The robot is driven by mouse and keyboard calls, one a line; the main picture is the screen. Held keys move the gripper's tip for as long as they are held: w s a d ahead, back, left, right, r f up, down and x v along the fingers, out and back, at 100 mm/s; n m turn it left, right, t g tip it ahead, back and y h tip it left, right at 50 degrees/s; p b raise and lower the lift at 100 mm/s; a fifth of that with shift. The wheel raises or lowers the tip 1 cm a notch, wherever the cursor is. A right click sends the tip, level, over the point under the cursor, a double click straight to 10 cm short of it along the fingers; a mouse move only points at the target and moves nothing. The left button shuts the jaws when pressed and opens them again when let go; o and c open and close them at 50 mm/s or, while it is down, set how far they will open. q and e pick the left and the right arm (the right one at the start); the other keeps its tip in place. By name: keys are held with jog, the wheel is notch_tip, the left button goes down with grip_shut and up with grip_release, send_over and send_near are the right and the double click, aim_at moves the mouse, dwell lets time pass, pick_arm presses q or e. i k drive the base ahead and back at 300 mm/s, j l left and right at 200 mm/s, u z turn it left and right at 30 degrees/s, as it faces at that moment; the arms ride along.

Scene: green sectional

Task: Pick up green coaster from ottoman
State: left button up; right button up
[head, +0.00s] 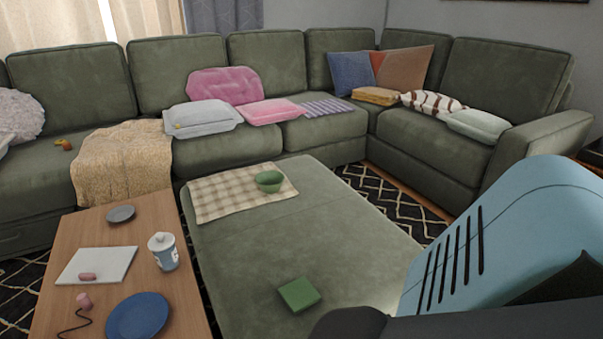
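A small square green coaster (299,294) lies flat on the near part of the green ottoman (250,245) in the head view. It is in full view, with bare ottoman around it. A blue and black part of my arm fills the lower right of the view, and its dark end comes close to the coaster's right side in the picture. Neither gripper's fingers can be made out. My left arm is not in view.
A checked cloth (225,195) with a green bowl (269,181) lies on the ottoman's far end. A wooden table (120,275) on the left holds a blue plate (138,317), a cup (163,251) and a white board (97,265). The green sectional (230,155) stands behind.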

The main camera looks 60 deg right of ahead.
aim_at(299, 295)
jog(key=z, duration=1)
jog(key=i+z, duration=0.15)
jog(key=z, duration=0.5)
jog(key=i, duration=0.35)
